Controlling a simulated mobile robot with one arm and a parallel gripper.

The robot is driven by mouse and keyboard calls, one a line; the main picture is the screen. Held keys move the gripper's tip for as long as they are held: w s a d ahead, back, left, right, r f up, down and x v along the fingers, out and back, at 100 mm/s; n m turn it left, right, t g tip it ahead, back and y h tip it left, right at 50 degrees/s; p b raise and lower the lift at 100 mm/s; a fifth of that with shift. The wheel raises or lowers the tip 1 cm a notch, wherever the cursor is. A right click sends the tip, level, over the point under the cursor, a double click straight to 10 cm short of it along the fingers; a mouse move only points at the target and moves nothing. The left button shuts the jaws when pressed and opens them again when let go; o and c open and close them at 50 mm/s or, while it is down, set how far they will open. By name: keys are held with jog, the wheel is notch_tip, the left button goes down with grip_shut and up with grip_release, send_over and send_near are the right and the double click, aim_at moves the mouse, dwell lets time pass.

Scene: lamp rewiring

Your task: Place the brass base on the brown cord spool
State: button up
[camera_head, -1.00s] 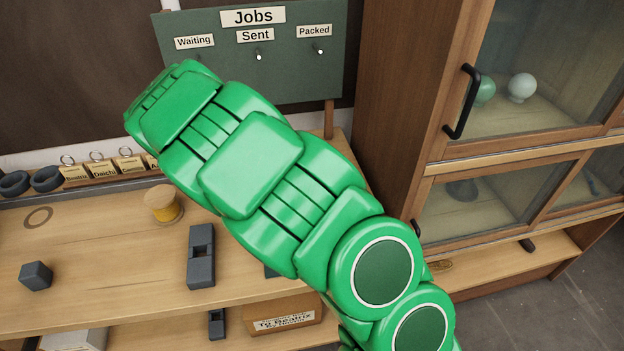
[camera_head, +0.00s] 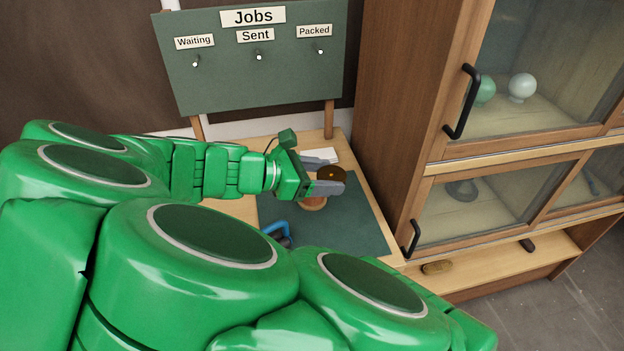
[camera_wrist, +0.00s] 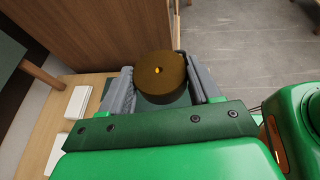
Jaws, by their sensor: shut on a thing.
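The brass base (camera_head: 331,173), a dark round disc with a small bright spot at its centre, is held between the grey fingers of my gripper (camera_head: 322,175). The wrist view also shows the brass base (camera_wrist: 160,76) flat between both fingers. Just below it in the head view stands a reddish-brown spool with a pale wooden flange (camera_head: 314,205), apparently the brown cord spool, on the green mat. My gripper and the base partly cover it. I cannot tell whether base and spool touch. The spool is hidden in the wrist view.
The green mat (camera_head: 355,220) has bare room right of the spool. A blue-handled thing (camera_head: 277,231) lies to its left, partly behind my arm. A white block (camera_head: 322,155) is behind. The cabinet (camera_head: 400,100) stands close on the right, the Jobs board (camera_head: 250,85) at the back.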

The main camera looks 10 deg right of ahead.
jog(key=shift+w+r+n+t, duration=0.2)
jog(key=shift+r+n+t, duration=0.1)
jog(key=shift+r+t, duration=0.1)
jog(key=shift+w, duration=0.2)
jog(key=w+f, duration=0.2)
jog(key=w, duration=0.2)
jog(key=w+f, duration=0.3)
jog(key=w, duration=0.1)
jog(key=w+f, duration=0.3)
jog(key=w, duration=0.1)
jog(key=shift+w+a+f, duration=0.1)
jog(key=shift+a, duration=0.15)
jog(key=shift+w+f, duration=0.7)
jog(key=shift+f, duration=1.65)
jog(key=shift+f, duration=0.15)
jog(key=o, duration=1.3)
jog(key=shift+o, duration=0.2)
